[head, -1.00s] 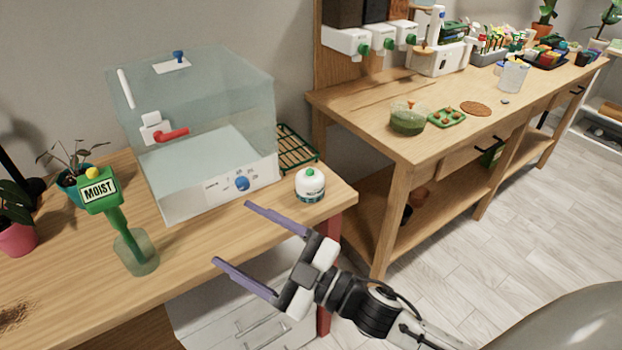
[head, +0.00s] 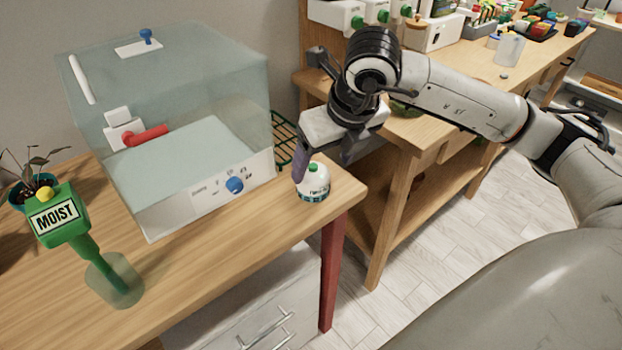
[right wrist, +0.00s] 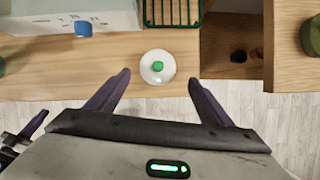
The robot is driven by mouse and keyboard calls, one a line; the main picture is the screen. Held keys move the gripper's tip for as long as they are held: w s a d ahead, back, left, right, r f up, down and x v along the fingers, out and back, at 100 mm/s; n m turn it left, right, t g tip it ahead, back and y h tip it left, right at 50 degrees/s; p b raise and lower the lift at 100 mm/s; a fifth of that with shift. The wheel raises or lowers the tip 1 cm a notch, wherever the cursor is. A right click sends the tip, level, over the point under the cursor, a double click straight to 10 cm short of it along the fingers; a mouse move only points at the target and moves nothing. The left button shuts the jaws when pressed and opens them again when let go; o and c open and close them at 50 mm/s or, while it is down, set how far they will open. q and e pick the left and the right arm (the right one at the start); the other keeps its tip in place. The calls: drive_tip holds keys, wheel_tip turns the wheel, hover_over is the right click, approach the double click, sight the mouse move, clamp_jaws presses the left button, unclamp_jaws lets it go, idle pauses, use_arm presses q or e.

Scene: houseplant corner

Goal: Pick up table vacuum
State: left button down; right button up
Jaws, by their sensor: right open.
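The table vacuum looks to be the small round white device (head: 313,183) with a green top knob and a dark band low down. It stands upright near the right end of the wooden table. My right gripper (head: 318,165) is above it, pointing down, with one purple finger showing at its left side in the head view. In the right wrist view the white device (right wrist: 157,68) lies just ahead of and between the two spread fingers of the gripper (right wrist: 160,88). The jaws are open and hold nothing. My left gripper is not in view.
A clear glass-sided box (head: 170,120) with a red handle stands left of the device. A green wire rack (head: 284,140) lies behind it. A green "MOIST" meter (head: 60,215) stands at the left. The table's front edge (head: 250,262) is close by.

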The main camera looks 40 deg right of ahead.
sight(316, 168)
drive_tip(key=x, duration=0.3)
drive_tip(key=p+x, duration=0.1)
drive_tip(key=x, duration=0.3)
drive_tip(key=shift+w+a+f, duration=0.2)
drive_tip(key=shift+w, duration=0.1)
drive_tip(key=c, duration=1.2)
drive_tip(key=shift+r, duration=0.1)
drive_tip(key=shift+c, duration=0.3)
drive_tip(key=shift+r, duration=0.4)
wheel_tip(316, 168, up, 9)
drive_tip(key=shift+r+b, duration=0.1)
drive_tip(key=shift+b, duration=0.2)
